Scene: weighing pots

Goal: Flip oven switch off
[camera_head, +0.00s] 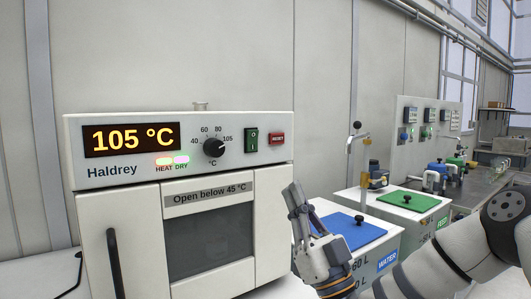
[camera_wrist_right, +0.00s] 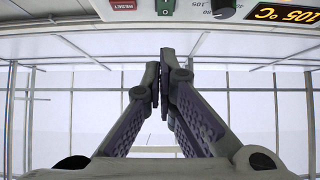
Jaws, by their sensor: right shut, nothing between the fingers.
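The white Haldrey oven (camera_head: 95,190) stands at the left in the head view. Its green rocker switch (camera_head: 251,140), marked with I and O, sits on the upper panel between the dial and the red RESET button. I cannot tell for sure which side is pressed. The display (camera_head: 131,139) reads 105 °C, and the HEAT and DRY lamps are lit. My right gripper (camera_head: 294,190) is shut and empty, below and right of the switch, apart from it. In the right wrist view the panel appears upside down, with the switch (camera_wrist_right: 165,7) at the top edge beyond the fingertips (camera_wrist_right: 158,72). My left gripper is out of view.
The dial (camera_head: 214,147) is left of the switch and RESET (camera_head: 278,138) right of it. The oven door (camera_head: 210,240) is closed. Tanks with a blue lid (camera_head: 345,231) and a green lid (camera_head: 405,201) stand right, behind my arm. A small item (camera_head: 200,106) is on the oven top.

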